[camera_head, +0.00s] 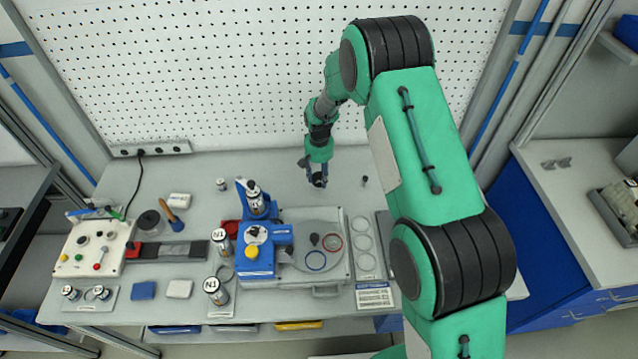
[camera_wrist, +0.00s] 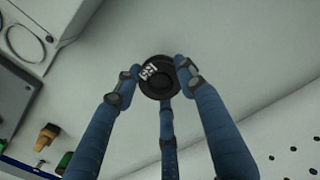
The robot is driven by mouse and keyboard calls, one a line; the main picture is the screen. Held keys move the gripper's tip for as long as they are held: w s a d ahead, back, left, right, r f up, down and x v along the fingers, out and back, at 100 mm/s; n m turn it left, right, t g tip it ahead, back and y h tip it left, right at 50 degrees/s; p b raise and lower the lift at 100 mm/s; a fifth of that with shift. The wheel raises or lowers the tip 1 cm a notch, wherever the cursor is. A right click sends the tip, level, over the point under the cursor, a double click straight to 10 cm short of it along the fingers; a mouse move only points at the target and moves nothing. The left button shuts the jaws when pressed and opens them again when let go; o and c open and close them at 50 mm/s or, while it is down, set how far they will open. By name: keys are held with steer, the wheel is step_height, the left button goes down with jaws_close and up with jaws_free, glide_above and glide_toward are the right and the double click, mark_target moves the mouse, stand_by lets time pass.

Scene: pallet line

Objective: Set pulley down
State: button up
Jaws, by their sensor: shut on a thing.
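The pulley (camera_wrist: 160,77) is a small dark round part with white lettering on its face. In the wrist view it sits between the tips of my gripper (camera_wrist: 157,80), whose blue jointed fingers are closed around it. In the head view my gripper (camera_head: 315,177) points down over the back middle of the grey table, near the pegboard. The pulley shows there only as a small dark shape (camera_head: 319,182) at the fingertips. I cannot tell whether it touches the table.
A blue machine (camera_head: 256,262) and a grey case with a round plate (camera_head: 318,240) lie in front. The pegboard (camera_head: 250,80) rises behind.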

mark_target(319, 178)
steer(key=shift+f, duration=1.9)
steer(key=shift+f, duration=0.1)
steer(key=o, duration=1.3)
steer(key=shift+c, duration=0.2)
step_height(319, 178, up, 12)
steer(key=shift+r, duration=0.1)
steer(key=shift+r, duration=0.1)
